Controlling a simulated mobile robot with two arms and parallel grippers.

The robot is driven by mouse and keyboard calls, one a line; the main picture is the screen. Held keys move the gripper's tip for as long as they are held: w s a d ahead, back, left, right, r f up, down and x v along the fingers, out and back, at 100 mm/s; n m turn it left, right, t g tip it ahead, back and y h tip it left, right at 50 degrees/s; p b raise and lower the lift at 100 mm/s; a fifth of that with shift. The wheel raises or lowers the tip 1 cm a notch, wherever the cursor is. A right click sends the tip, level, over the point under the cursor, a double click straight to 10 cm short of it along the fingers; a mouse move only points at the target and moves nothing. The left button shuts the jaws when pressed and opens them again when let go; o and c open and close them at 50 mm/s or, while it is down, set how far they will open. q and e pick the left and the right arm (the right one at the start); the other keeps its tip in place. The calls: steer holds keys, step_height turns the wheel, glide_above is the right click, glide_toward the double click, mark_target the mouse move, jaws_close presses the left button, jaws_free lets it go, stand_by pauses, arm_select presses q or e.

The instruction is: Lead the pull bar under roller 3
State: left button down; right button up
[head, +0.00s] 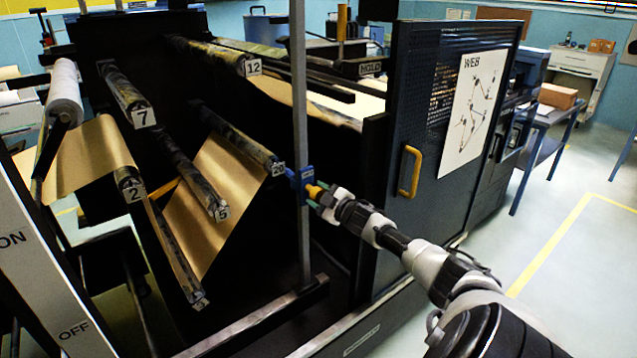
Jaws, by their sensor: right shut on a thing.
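My right gripper (322,197) reaches in from the right and is shut on an orange handle (313,190) beside a blue block (304,180) at the upright metal post (301,90). I cannot tell whether a pull bar runs inward from it. Brown kraft paper (88,157) passes over the roller marked 2 (126,178). More paper (228,190) slopes between a low roller (174,255) and a higher roller (240,135) that ends near the blue block. The low roller's tag is too small to read surely; it may be roller 3. My left gripper is not in view.
Rollers marked 7 (124,92), 5 (190,170) and 12 (212,52) stick out of the dark machine. An open door (440,200) with a yellow handle and a WEB chart stands right of my gripper. A low rail (255,322) crosses in front.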

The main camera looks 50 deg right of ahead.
stand_by(0.6)
steer(key=shift+f, duration=0.1)
steer(key=o, duration=1.6)
steer(key=shift+s+p, duration=0.25)
steer(key=shift+p, duration=0.25)
steer(key=s+a+p, duration=0.1)
steer(key=s+p, duration=0.6)
steer(key=s, duration=0.1)
steer(key=shift+s+a, duration=0.15)
steer(key=shift+a, duration=0.25)
